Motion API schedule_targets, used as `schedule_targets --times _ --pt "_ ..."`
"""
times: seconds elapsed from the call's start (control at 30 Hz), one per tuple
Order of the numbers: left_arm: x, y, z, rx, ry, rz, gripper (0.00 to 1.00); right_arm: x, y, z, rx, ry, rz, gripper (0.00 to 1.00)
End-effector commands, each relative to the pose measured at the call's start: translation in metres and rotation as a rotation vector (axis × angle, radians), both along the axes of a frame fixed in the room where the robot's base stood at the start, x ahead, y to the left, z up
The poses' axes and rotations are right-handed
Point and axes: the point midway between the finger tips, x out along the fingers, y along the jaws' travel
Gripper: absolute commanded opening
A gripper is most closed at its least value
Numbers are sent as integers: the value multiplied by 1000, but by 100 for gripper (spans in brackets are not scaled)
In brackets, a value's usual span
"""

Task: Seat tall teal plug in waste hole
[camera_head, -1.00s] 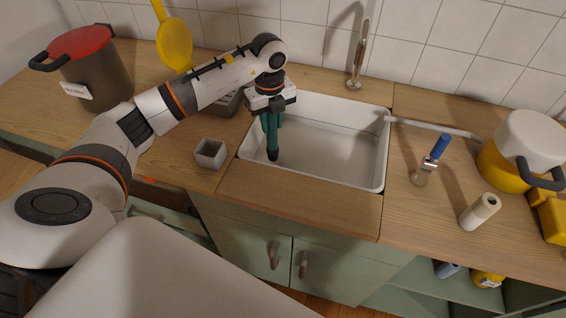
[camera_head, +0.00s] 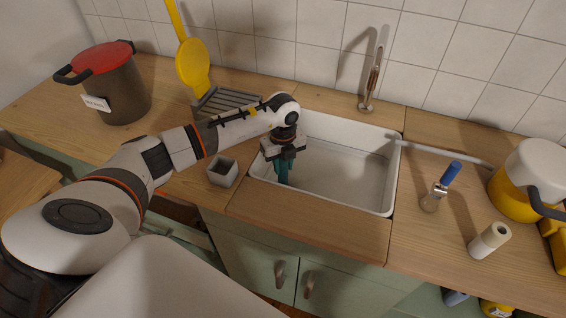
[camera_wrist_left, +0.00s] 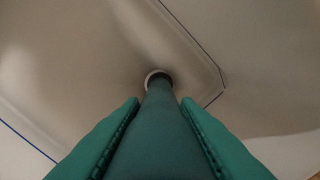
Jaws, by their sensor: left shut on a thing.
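My left gripper (camera_head: 283,175) reaches down inside the white sink (camera_head: 345,180), near its left front corner. In the left wrist view its two teal fingers flank the tall teal plug (camera_wrist_left: 158,130) and are shut on it. The plug points away from the wrist toward the sink floor. Its far end overlaps the waste hole (camera_wrist_left: 157,73), whose pale rim shows around the tip. I cannot tell how deep the tip sits. In the head view the sink's front rim hides the lower end. My right gripper is not in view.
A grey square cup (camera_head: 222,171) stands left of the sink, and a grey ribbed rack (camera_head: 226,103) is behind my forearm. The tap (camera_head: 369,92) rises behind the sink.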

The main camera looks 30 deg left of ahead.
Motion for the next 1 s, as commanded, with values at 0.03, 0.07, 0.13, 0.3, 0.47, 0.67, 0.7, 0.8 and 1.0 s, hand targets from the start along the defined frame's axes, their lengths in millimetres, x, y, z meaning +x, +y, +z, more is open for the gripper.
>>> schedule_targets --times 0.03,0.07,0.13,0.3,0.47,0.67,0.7,0.8,1.0 --pt "0 0 -1 0 0 0 33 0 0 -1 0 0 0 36" --pt "0 0 0 0 0 0 38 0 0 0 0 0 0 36" --pt "0 0 0 0 0 0 50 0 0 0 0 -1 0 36" --pt "0 0 0 1 1 0 50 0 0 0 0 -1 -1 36" --pt "0 0 3 0 0 0 50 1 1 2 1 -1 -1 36" --pt "1 1 28 2 -5 0 50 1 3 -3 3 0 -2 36" --pt "1 1 37 0 -5 -1 50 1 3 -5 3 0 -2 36" --pt "1 0 60 1 -6 0 50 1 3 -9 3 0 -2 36" --pt "1 0 99 0 -5 -1 50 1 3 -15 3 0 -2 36"
